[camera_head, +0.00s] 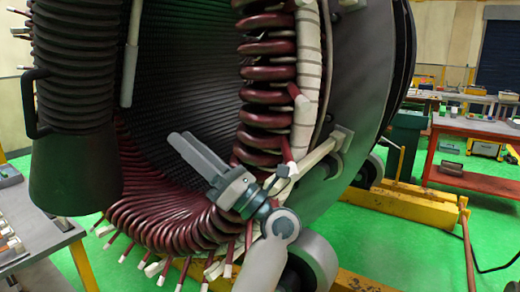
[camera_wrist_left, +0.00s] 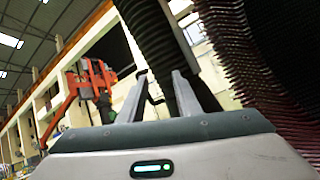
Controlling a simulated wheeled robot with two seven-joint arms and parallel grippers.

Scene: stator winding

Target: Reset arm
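The stator's ribbed inner wall (camera_wrist_left: 285,50) is at the right of that view.
The black ribbed column (camera_head: 75,75) with a side handle stands at the left of the head view. The stator's grey outer disc (camera_head: 350,110) is to the right of the arm. A yellow floor frame (camera_head: 410,205) and a red workbench (camera_head: 475,128) stand farther right. Green floor lies between.

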